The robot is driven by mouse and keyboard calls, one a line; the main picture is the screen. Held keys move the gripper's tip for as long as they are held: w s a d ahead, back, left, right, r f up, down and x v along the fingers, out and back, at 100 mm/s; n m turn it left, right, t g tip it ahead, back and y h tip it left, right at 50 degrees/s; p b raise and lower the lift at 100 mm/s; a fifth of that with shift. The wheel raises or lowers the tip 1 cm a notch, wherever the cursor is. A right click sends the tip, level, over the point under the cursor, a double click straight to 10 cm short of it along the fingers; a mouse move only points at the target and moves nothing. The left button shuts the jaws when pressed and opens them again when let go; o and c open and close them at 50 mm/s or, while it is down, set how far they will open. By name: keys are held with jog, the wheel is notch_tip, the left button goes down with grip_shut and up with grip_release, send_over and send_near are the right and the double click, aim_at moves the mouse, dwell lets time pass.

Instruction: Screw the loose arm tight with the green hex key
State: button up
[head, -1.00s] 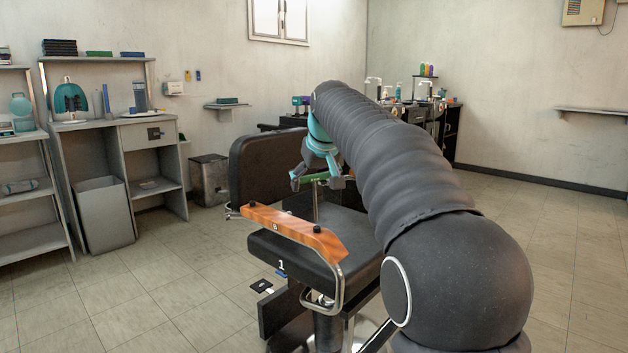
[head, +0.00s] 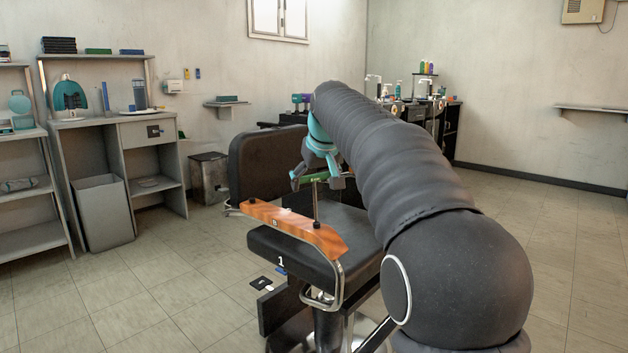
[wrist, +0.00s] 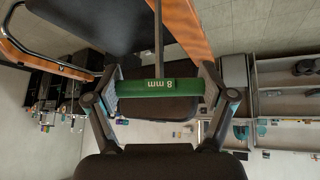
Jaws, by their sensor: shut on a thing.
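My gripper (head: 317,181) is shut on the green handle of the hex key (head: 313,178), above the chair's near armrest. The handle reads "8 mm" in the wrist view (wrist: 160,88), with a finger at each end. The key's shaft points down, and its lower end meets the dark bolt (head: 317,226) at the front of the orange-brown wooden arm (head: 285,225) in the head view. I cannot tell whether the tip is seated in the bolt. The wrist view also shows the wooden arm (wrist: 188,28). A second bolt (head: 251,200) is at the arm's rear end.
The black chair (head: 285,250) stands below my gripper, with a curved metal support under the arm. Grey shelves and a bin (head: 104,212) stand at the left. A dark counter (head: 440,125) is behind. The floor on the right is open.

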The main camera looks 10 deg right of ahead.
jog(key=shift+f+b, duration=0.45)
jog(key=shift+f, duration=0.2)
jog(key=o, duration=0.6)
jog(key=c, duration=0.9)
jog(key=shift+o, duration=0.2)
